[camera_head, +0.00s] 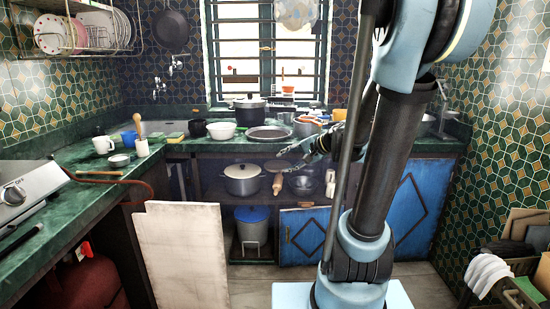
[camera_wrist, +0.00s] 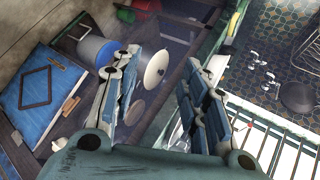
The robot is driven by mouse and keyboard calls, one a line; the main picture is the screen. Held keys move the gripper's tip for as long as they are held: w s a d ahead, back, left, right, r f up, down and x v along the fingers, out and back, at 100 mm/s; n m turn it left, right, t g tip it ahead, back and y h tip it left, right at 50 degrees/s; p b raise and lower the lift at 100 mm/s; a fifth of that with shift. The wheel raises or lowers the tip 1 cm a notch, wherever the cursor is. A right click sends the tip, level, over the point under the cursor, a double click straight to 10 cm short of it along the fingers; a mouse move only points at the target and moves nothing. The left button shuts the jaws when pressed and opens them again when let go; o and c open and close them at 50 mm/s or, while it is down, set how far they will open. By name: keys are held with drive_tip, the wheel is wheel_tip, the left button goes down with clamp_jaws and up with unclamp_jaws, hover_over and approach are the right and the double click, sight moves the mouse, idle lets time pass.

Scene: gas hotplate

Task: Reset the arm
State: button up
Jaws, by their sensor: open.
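My gripper (camera_wrist: 160,95) is open and empty in the wrist view, its two jointed fingers spread wide apart. In the head view my gripper (camera_head: 300,155) is small and partly hidden by my arm. It is in front of the far counter and shelf, near the pots, and holds nothing. My arm stands upright on the right side of the head view.
A green counter (camera_head: 85,210) runs along the left and back, with a gas hotplate (camera_head: 28,185) at left. A pale board (camera_head: 182,255) leans at front left. Blue cabinet doors (camera_head: 305,236) are behind my arm.

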drive_tip(key=s+d+f+n+g+h, duration=0.1)
drive_tip(key=s+d+f+n+h, duration=0.1)
drive_tip(key=s, duration=0.6)
drive_tip(key=s+d+f+n+g+h, duration=0.2)
drive_tip(key=s+d+f+n+h, duration=0.1)
drive_tip(key=s+d+f, duration=0.3)
drive_tip(key=s+d+f+n+g+h, duration=0.1)
drive_tip(key=s+d+f+n+h, duration=0.1)
drive_tip(key=s+d, duration=0.4)
drive_tip(key=s+f+h, duration=0.1)
drive_tip(key=s+h, duration=0.1)
drive_tip(key=s, duration=0.2)
drive_tip(key=shift+s+f+n+g, duration=0.15)
drive_tip(key=shift+f+n+g, duration=0.15)
drive_tip(key=shift+f+n, duration=0.1)
drive_tip(key=shift+a, duration=0.1)
